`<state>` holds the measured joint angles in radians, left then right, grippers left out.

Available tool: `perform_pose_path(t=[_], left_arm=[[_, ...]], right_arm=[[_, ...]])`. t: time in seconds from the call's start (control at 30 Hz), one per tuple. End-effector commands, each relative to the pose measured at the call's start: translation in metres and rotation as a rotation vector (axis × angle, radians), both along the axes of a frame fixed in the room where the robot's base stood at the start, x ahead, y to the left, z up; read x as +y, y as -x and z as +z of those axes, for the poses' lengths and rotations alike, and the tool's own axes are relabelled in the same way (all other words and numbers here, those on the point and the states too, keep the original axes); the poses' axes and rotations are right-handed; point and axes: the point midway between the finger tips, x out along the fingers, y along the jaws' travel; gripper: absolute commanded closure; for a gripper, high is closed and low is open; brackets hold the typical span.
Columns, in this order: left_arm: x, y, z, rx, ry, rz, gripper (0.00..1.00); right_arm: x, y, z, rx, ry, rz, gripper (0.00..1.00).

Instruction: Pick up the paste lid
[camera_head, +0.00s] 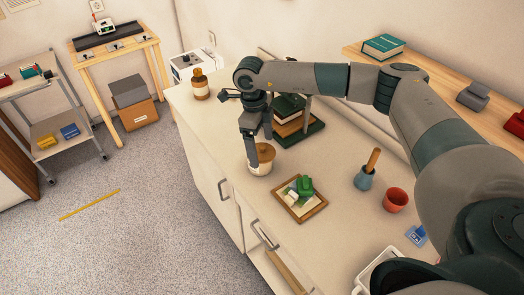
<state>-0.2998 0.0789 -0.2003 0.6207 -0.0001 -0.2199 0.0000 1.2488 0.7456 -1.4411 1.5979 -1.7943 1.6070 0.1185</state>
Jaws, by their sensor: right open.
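A pale paste jar (257,168) stands near the front edge of the counter, with a brown, round, knobbed lid (265,153) on top. My right gripper (278,146) is open and reaches down at the jar. One finger hangs in front of the lid's left part and hides some of it and of the jar. The other finger is farther back on the right, in front of the stacked books. I cannot tell whether either finger touches the lid. My left gripper is not in view.
Stacked books (290,108) stand behind the jar. A mortar with pestle (364,178), a red pot (396,199) and a blue card (417,235) are to the right. A brown bottle (200,85) stands at the far left.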

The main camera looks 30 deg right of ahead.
Motion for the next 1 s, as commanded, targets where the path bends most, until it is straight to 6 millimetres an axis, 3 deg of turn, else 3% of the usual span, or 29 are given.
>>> perform_pose_path(t=[0.13, 0.3, 0.4, 0.73, 1.0], left_arm=[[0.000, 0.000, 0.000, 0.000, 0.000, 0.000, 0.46], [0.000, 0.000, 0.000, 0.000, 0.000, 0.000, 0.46], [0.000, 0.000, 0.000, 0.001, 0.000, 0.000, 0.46], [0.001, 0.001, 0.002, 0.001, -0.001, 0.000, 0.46], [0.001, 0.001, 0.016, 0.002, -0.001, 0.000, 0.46]], right_arm=[[0.000, 0.000, 0.000, 0.000, 0.000, 0.000, 0.16], [0.000, 0.000, 0.000, 0.000, 0.000, 0.000, 0.56], [0.000, 0.000, 0.000, 0.000, 0.000, 0.000, 0.60], [0.000, 0.000, 0.006, -0.001, -0.001, -0.001, 0.60], [0.000, -0.001, 0.040, -0.002, -0.001, -0.001, 0.60]])
